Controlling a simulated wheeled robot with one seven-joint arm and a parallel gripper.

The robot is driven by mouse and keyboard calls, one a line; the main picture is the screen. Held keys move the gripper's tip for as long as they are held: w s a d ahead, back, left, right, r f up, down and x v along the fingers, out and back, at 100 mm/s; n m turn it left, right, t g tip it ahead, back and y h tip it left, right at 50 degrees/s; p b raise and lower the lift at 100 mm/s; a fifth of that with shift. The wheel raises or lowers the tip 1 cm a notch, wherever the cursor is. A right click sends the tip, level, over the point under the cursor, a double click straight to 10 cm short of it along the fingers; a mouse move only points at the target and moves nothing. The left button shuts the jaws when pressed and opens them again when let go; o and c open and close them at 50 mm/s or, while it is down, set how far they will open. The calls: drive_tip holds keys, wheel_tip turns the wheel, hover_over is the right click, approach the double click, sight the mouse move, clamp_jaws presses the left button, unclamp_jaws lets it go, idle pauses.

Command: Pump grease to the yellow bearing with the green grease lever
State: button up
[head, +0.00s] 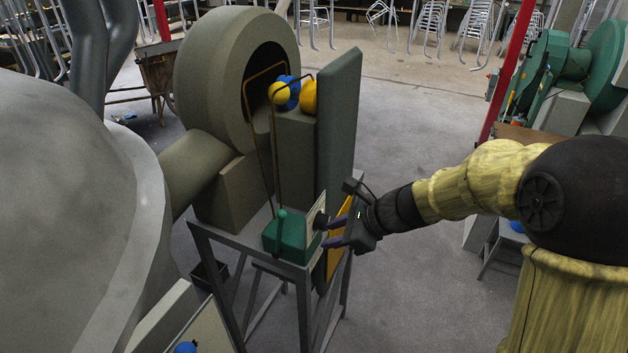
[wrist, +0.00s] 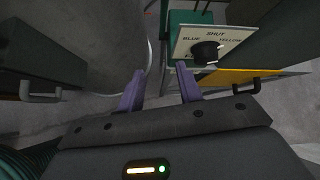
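In the wrist view the plate (wrist: 232,40) reads SHUT, BLUE and YELLOW and carries a black knob (wrist: 206,52); where the knob points is unclear. My gripper (head: 333,231) is open and empty. In the wrist view (wrist: 161,80) the knob lies just beyond its right finger.
A large round grey housing (head: 215,75) and a tall dark green slab (head: 338,120) stand above the stand (head: 235,238). A yellow panel (head: 340,240) is beside my gripper. A large pale tank (head: 80,200) fills the left.

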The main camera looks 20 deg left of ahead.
sight(285, 213)
drive_tip(key=w+a+r+m+y+p, duration=0.1)
drive_tip(key=a+r+m+y, duration=0.1)
drive_tip(key=a+r, duration=0.2)
drive_tip(key=shift+a+r+m, duration=0.35)
drive_tip(key=shift+a+m, duration=0.05)
drive_tip(key=shift+a, duration=0.25)
drive_tip(key=shift+w, duration=0.1)
drive_tip(key=b+x, duration=0.2)
drive_tip(key=x, duration=0.5)
drive_tip(key=shift+a+f, duration=0.25)
drive_tip(key=shift+f, duration=0.05)
drive_tip(key=shift+a, duration=0.2)
drive_tip(key=shift+c, duration=0.5)
drive_tip(key=shift+w, duration=0.1)
drive_tip(key=c, duration=0.5)
